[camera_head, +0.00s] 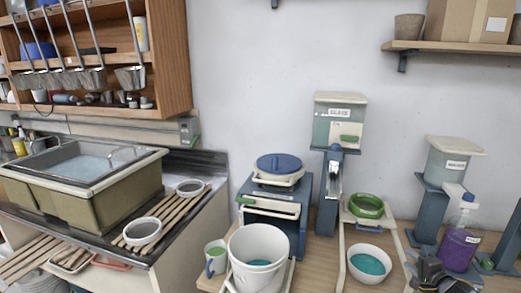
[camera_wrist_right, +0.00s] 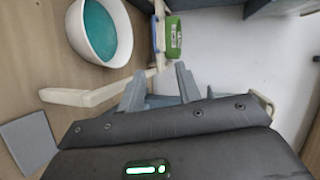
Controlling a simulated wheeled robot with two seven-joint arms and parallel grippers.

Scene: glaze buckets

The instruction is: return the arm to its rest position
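My right gripper (camera_head: 428,262) is at the lower right in the head view, low over the bench and just left of a purple container. In the right wrist view its two grey fingers (camera_wrist_right: 157,84) are spread apart and hold nothing that I can see. A white bowl of teal glaze (camera_head: 369,263) stands to its left. The bowl also shows at the upper left of the right wrist view (camera_wrist_right: 101,28), apart from the fingers. My left gripper is out of view.
A white bucket (camera_head: 258,248) with teal glaze stands left of the bowl. A green ring (camera_head: 366,206) sits behind the bowl. The purple container (camera_head: 459,250) and blue dispenser stands (camera_head: 428,212) crowd the right side. The sink (camera_head: 84,165) is far left.

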